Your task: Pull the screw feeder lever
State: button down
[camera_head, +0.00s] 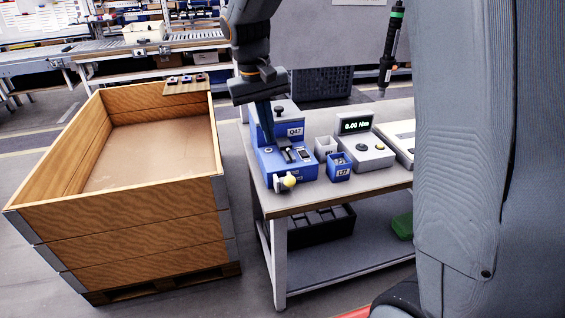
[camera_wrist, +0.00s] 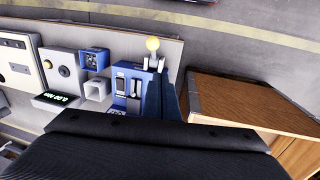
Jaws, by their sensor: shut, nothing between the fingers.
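The screw feeder (camera_head: 268,165) is a blue box labelled Q47 on the table's left end. Its lever ends in a yellow ball knob (camera_head: 289,181) at the feeder's front; the knob also shows in the wrist view (camera_wrist: 152,43). My gripper (camera_head: 274,142) points down over the feeder, its blue fingers shut and empty. In the wrist view the fingers (camera_wrist: 161,78) reach toward the lever side of the feeder (camera_wrist: 128,84), with the knob beyond the tips. The knob looks apart from them. The fingers hide part of the feeder, and I cannot tell whether they touch it.
A small blue bin (camera_head: 339,172), a grey bin (camera_head: 324,146) and a torque display unit (camera_head: 362,150) stand right of the feeder. A large wooden crate (camera_head: 120,225) stands left of the table. A screwdriver (camera_head: 391,50) hangs above the table.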

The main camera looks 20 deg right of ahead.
aim_at(286, 182)
jog(key=s+d+f+p, duration=0.2)
jog(key=d+f, duration=0.1)
jog(key=f, duration=0.6)
jog(key=shift+f, duration=0.25)
jog(key=shift+s, duration=0.1)
jog(key=shift+s+f+t, duration=0.15)
jog(key=shift+s+t, duration=0.1)
jog(key=shift+t, duration=0.05)
